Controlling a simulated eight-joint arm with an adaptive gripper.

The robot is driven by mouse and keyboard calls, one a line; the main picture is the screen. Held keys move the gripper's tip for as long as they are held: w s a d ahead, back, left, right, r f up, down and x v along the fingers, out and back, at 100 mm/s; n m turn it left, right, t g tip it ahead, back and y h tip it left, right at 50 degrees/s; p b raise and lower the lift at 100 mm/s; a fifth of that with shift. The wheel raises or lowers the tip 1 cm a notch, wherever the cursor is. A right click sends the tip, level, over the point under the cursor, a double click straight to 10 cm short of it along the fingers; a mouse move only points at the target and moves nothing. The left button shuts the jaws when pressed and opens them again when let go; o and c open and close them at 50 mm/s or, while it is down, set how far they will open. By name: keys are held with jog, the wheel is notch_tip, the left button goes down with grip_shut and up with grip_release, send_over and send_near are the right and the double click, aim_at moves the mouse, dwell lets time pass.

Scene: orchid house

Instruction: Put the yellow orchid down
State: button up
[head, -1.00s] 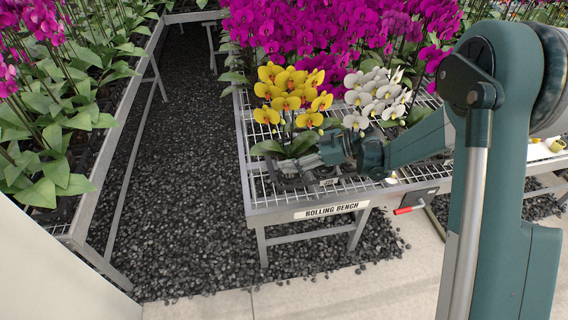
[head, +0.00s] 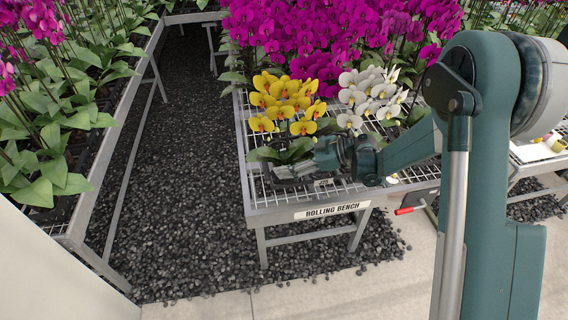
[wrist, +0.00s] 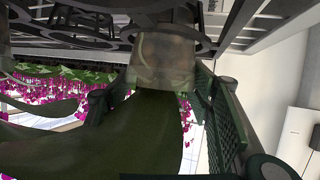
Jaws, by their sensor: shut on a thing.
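The yellow orchid (head: 283,104) stands upright over the near left part of the rolling bench (head: 262,200) in the head view, its green leaves (head: 266,154) low down. My gripper (head: 310,163) reaches in from the right at its base. In the wrist view, which looks upside down, a cloudy see-through pot (wrist: 165,62) sits between my two fingers, which are shut on it. A broad leaf (wrist: 150,130) hangs across the view. Black tray rings (wrist: 75,45) lie close by the pot's bottom; I cannot tell whether the pot touches them.
A white orchid (head: 368,95) stands just right of the yellow one. Dense magenta orchids (head: 310,40) fill the bench behind. A red handle (head: 404,211) sticks out at the bench's front right. Dark gravel (head: 185,150) lies in the aisle on the left.

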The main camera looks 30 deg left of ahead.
jog(key=o, duration=1.2)
jog(key=shift+o, duration=0.2)
jog(key=shift+d, duration=0.1)
jog(key=shift+p+v, duration=1.25)
jog(key=shift+v, duration=4.7)
jog(key=shift+r, duration=0.1)
